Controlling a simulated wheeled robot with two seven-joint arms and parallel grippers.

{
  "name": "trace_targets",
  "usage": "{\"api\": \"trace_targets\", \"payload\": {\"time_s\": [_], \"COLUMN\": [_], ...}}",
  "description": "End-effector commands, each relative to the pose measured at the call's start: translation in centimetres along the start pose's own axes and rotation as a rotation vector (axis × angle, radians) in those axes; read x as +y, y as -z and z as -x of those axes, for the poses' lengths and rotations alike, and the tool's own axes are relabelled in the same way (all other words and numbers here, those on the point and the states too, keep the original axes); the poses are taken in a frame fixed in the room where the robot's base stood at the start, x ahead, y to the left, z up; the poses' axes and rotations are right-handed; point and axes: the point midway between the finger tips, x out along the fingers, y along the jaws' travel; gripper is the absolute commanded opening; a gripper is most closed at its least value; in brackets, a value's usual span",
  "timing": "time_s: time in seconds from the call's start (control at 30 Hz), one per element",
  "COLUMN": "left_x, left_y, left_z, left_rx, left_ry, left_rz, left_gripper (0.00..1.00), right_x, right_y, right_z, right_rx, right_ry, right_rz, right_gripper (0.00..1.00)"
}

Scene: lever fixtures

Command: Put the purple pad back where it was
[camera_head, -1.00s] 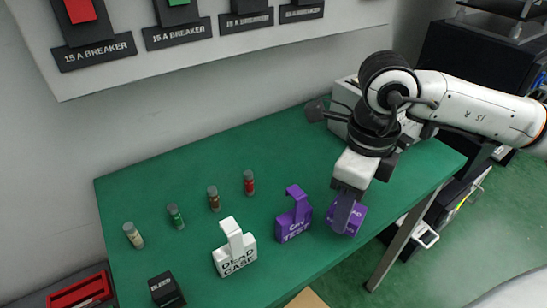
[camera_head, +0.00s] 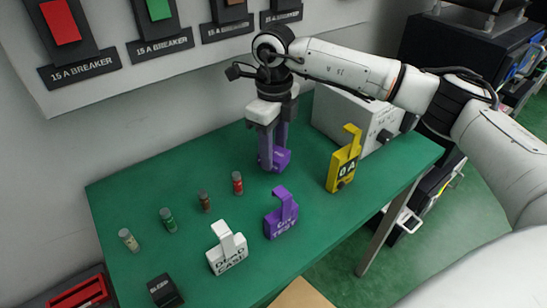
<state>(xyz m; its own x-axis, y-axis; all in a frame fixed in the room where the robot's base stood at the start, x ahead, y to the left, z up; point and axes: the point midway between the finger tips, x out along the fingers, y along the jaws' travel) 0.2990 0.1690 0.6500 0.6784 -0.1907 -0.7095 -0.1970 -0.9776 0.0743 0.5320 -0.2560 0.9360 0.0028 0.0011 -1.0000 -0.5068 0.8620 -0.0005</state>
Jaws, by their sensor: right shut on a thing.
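My right gripper (camera_head: 270,152) points down over the back middle of the green table, with its fingers shut on a purple pad (camera_head: 283,159). The fingers hide part of this pad, and I cannot tell whether its underside touches the table. A second purple piece, with a hook-shaped top and lettering ending in "TEST" (camera_head: 281,220), stands on the table in front of the gripper, apart from it. My left gripper is not in view.
A white "DEAD CASE" piece (camera_head: 227,254) and a black block (camera_head: 163,289) stand at the front. A yellow piece (camera_head: 342,165) and a grey box (camera_head: 352,115) stand right of the gripper. Several small cylinders (camera_head: 167,219) line the left. Breakers (camera_head: 157,25) hang on the wall panel.

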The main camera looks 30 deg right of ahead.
Motion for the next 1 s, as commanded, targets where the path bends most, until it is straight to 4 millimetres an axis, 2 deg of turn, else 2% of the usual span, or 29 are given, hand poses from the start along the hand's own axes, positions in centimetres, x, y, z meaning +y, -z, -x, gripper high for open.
{"api": "trace_targets", "payload": {"time_s": [0.13,0.33,0.5,0.53,0.63,1.0], "left_x": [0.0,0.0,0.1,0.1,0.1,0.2], "left_y": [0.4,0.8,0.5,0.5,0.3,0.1], "left_z": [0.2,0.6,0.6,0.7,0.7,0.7], "left_rx": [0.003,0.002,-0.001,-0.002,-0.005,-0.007], "left_ry": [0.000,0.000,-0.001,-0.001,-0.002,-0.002], "left_rz": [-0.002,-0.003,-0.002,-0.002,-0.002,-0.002], "left_gripper": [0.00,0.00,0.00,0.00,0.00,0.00], "right_x": [-0.1,0.0,-0.1,-0.1,-0.1,-0.1], "right_y": [-0.1,-0.1,-0.1,-0.1,-0.1,-0.1], "right_z": [-0.9,-3.4,-3.6,-3.6,-3.6,-3.0], "right_rx": [0.003,0.002,0.000,0.001,0.000,-0.003], "right_ry": [0.000,0.000,0.000,0.000,0.000,0.000], "right_rz": [0.000,0.001,0.000,0.000,0.000,-0.001], "right_gripper": [0.20,0.20,0.20,0.40,0.57,0.57]}}
